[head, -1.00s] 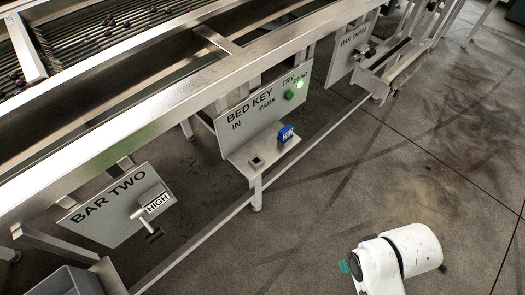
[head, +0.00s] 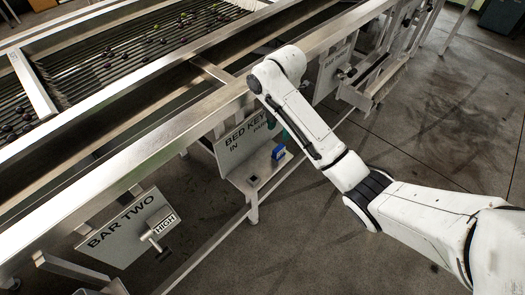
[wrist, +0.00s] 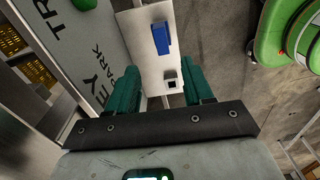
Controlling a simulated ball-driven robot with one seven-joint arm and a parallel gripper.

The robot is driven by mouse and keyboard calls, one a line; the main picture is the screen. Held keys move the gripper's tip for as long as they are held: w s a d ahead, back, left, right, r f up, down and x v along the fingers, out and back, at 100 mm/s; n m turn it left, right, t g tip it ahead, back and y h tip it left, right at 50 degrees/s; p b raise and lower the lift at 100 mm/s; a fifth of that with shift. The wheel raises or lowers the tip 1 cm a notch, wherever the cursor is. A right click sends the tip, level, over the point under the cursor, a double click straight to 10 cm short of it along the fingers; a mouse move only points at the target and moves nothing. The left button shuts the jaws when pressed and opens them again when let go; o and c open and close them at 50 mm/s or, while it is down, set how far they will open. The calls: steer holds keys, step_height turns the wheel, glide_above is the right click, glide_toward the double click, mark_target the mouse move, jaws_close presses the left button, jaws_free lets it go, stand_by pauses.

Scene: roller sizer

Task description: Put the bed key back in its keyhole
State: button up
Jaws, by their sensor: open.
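The bed key is a blue block (head: 278,152) standing on the small shelf (head: 241,178) below the BED KEY panel, on the PARK side. It also shows in the wrist view (wrist: 161,38), beyond my fingertips. The keyhole is a small square socket with a dark opening (head: 254,179) on the same shelf, on the IN side. In the wrist view the keyhole (wrist: 171,83) lies between my fingers' lines of sight. My gripper (wrist: 160,74) is open and empty above the shelf, its teal fingers apart. In the head view my arm hides most of it.
The BED KEY panel (head: 232,143) rises behind the shelf, under the sizer's long metal frame rail (head: 135,172). The BAR TWO panel (head: 125,232) with its HIGH lever is at the left. The concrete floor (head: 320,235) in front is clear.

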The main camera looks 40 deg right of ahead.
mark_target(279, 148)
steer(key=shift+w+d, duration=0.1)
steer(key=shift+d, duration=0.15)
step_height(279, 148, down, 5)
steer(key=shift+f+b, duration=0.1)
steer(key=shift+b, duration=0.35)
steer(key=shift+s+f, duration=0.2)
steer(key=shift+f, duration=2.45)
jaws_close()
steer(key=shift+r, duration=0.1)
